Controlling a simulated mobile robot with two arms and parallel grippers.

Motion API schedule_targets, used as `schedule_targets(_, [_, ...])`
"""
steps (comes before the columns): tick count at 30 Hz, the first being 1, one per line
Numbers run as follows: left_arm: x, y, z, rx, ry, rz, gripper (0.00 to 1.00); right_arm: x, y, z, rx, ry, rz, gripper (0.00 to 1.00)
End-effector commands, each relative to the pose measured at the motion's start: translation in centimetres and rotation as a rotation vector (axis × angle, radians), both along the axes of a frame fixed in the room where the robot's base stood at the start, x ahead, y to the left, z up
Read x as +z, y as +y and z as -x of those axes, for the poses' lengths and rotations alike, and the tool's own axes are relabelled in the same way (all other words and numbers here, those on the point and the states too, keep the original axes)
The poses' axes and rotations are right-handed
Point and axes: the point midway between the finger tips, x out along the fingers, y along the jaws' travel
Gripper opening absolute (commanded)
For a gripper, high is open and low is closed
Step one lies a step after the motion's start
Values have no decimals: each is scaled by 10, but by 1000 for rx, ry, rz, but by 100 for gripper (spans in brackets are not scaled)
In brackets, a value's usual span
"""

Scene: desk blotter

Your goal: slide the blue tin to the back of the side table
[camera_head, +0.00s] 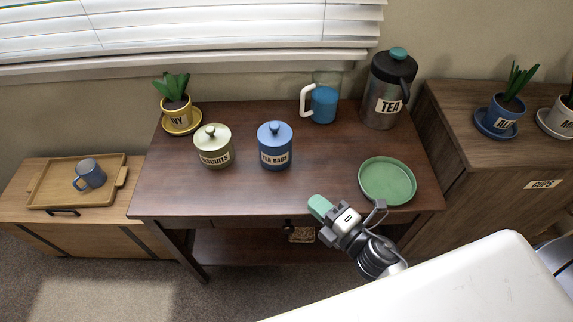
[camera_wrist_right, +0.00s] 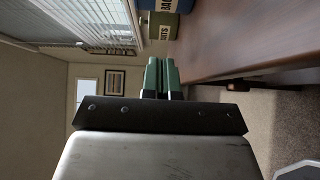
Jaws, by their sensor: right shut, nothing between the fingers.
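The blue tin (camera_head: 274,147), labelled "TEA BAGS", stands upright near the middle of the dark wooden side table (camera_head: 260,200), with a knobbed lid. Part of it shows at the top of the right wrist view (camera_wrist_right: 160,5). My right gripper (camera_head: 318,206) is at the table's front edge, in front and to the right of the tin and apart from it. Its green fingers (camera_wrist_right: 161,76) are closed together with nothing between them. My left gripper is not in view.
A cream biscuits tin (camera_head: 213,147) stands just left of the blue tin. A green plate (camera_head: 387,181) lies at the right. A blue-filled jug (camera_head: 323,104), a tea canister (camera_head: 387,92) and a potted plant (camera_head: 176,107) stand along the back. Behind the blue tin the tabletop is bare.

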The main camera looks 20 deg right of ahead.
Motion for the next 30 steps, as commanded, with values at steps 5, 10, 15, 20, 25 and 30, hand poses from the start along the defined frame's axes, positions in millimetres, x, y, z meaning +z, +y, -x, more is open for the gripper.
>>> schedule_targets(5, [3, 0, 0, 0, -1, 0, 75, 0, 8, -10, 23, -11, 16, 0])
schedule_targets(10, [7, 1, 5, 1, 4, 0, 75, 2, 21, -38, 22, -12, 14, 0])
schedule_targets(15, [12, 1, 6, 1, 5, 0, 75, 2, 38, -72, 21, -11, 12, 0])
schedule_targets(20, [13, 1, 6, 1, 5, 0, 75, 0, 43, -100, 20, -11, 15, 0])
schedule_targets(25, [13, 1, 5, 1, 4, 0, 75, -1, 36, -119, 19, -8, 13, 0])
schedule_targets(30, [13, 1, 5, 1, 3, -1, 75, -1, 33, -126, 20, -8, 13, 0])
